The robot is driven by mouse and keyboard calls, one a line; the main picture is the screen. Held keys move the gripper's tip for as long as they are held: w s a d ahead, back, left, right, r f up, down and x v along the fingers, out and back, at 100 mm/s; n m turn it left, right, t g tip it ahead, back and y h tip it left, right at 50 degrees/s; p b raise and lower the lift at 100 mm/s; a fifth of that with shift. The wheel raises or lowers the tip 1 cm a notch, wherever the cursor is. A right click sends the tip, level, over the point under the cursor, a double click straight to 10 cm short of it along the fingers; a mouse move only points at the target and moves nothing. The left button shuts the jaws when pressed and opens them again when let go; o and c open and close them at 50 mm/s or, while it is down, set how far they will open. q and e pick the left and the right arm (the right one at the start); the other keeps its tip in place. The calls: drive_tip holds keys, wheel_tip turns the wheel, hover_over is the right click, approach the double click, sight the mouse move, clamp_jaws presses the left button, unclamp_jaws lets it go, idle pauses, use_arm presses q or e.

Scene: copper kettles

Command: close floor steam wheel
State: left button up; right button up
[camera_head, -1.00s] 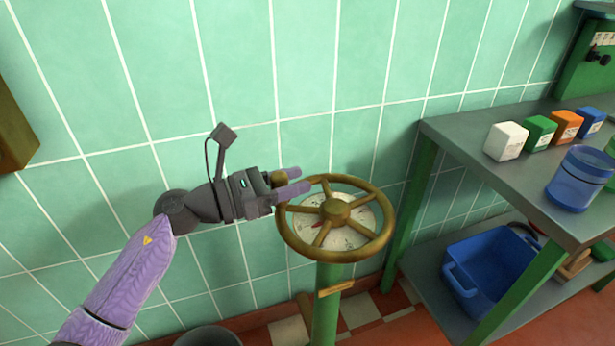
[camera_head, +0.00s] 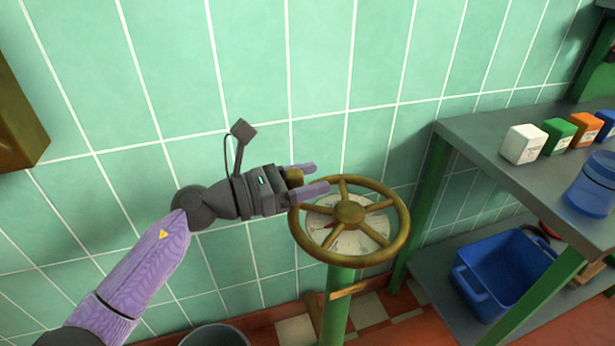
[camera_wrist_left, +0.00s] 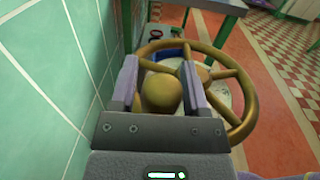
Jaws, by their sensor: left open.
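The steam wheel is a brass handwheel with several spokes (camera_head: 349,212) on a green post (camera_head: 336,305), with a pale dial under it. A brass knob (camera_head: 294,177) stands at the wheel's left rim. My left gripper (camera_head: 312,178) is at that rim, its two purple fingers apart, one on each side of the knob. In the left wrist view the knob (camera_wrist_left: 161,92) sits between the open fingers, and the wheel's rim (camera_wrist_left: 247,100) curves beyond them. I cannot tell whether the fingers touch the knob. My right gripper is not in view.
A grey table (camera_head: 477,147) stands at the right, with white, green and orange boxes and a blue jar (camera_head: 592,186) on it. A blue crate (camera_head: 502,268) is on its lower shelf. The green tiled wall is close behind the wheel. A grey bin (camera_head: 215,336) stands below.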

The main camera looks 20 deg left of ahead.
use_arm(q)
drive_tip(key=shift+o, duration=0.6)
